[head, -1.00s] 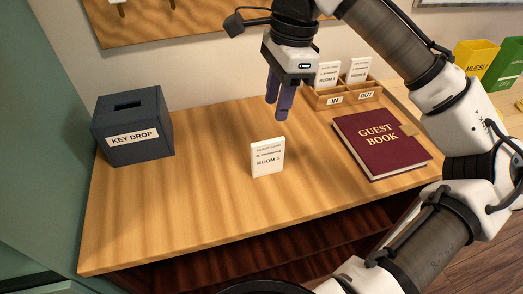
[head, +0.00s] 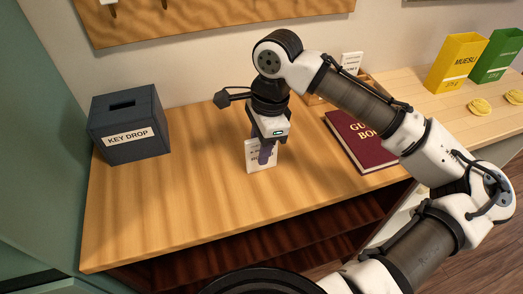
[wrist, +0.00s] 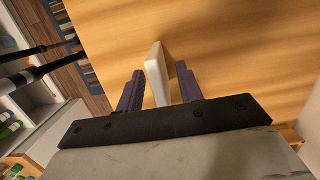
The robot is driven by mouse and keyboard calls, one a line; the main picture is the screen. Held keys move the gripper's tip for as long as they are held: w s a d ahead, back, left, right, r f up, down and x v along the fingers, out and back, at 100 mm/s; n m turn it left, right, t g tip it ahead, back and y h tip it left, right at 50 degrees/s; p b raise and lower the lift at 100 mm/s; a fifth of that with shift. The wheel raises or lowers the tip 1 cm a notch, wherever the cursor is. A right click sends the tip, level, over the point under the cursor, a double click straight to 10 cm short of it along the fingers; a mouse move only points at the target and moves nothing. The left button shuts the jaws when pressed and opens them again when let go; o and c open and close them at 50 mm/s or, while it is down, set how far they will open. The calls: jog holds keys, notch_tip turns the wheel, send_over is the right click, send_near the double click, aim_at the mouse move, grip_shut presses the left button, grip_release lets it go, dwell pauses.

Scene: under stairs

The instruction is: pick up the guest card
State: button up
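The guest card is a thick white card with ROOM print (head: 253,162) standing upright on the wooden desk. My gripper (head: 264,154) is low over it, with one purple finger in front of the card and hiding part of its print. In the wrist view the white card (wrist: 157,78) stands between the two fingers of my gripper (wrist: 159,70). The fingers are apart, with a narrow gap showing on each side of the card, so the gripper looks open around it.
A dark KEY DROP box (head: 129,124) stands at the desk's left. A maroon guest book (head: 360,143) lies to the right, partly behind my arm. Behind it is a wooden card tray (head: 316,99) with a white card (head: 351,63). The desk's front left is clear.

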grip_shut()
jog(key=shift+r, duration=0.1)
dwell(0.3)
notch_tip(320, 180, up, 20)
jog(key=b, duration=0.1)
dwell(0.3)
jog(key=c, duration=0.7)
grip_release()
grip_shut()
